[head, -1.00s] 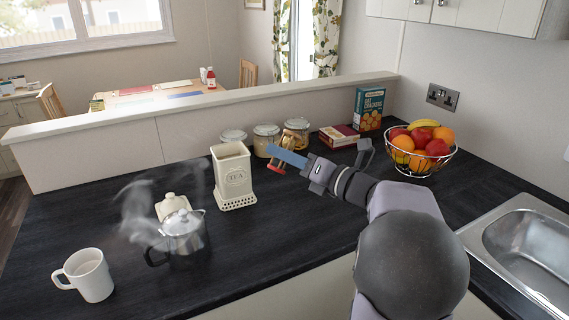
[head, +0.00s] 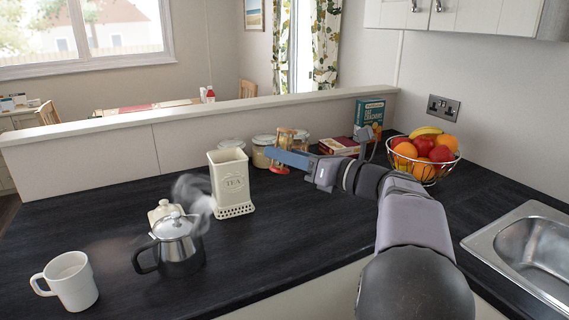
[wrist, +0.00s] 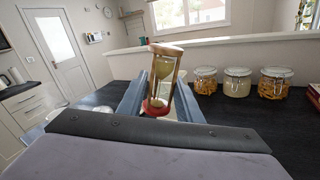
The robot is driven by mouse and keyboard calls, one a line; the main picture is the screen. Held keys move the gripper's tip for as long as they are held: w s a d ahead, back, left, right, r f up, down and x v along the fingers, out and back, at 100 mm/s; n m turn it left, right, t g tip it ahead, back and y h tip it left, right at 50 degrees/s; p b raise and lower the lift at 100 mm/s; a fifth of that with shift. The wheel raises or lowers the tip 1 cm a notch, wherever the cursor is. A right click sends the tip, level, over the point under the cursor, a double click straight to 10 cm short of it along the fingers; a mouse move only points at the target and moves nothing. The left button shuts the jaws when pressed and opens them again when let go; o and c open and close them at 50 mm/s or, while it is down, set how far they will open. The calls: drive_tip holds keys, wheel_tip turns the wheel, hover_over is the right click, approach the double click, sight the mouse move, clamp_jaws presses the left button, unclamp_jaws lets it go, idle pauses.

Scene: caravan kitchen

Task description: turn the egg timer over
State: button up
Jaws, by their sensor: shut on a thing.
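The egg timer (head: 284,140) is a sand glass in a wooden frame with a red end. My gripper (head: 290,158) is shut on it, with a blue finger across its side. In the wrist view the timer (wrist: 162,75) stands nearly upright between the two fingers (wrist: 157,103), leaning slightly. Its wooden end is up and its red end is down. Pale sand shows in the glass. I cannot tell whether the red end touches the counter.
Glass jars (head: 263,152) stand behind. A steaming metal pot (head: 176,246) and white mug (head: 70,281) are at left. Boxes (head: 368,115) and a fruit bowl (head: 424,158) are at right. The front middle counter is clear.

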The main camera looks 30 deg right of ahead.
drive_tip(key=shift+d+f+n+y+b, duration=0.15)
drive_tip(key=shift+n+y+b, duration=0.15)
drive_tip(key=shift+n+b, duration=1.05)
drive_tip(key=shift+n+g+y+b, duration=0.3)
drive_tip(key=shift+n+b, duration=0.15)
drive_tip(key=shift+b, duration=0.35)
drive_tip(key=shift+r+n+b, duration=0.2)
drive_tip(key=shift+n+b, duration=0.1)
drive_tip(key=shift+n, duration=0.1)
drive_tip(key=shift+r, duration=0.1)
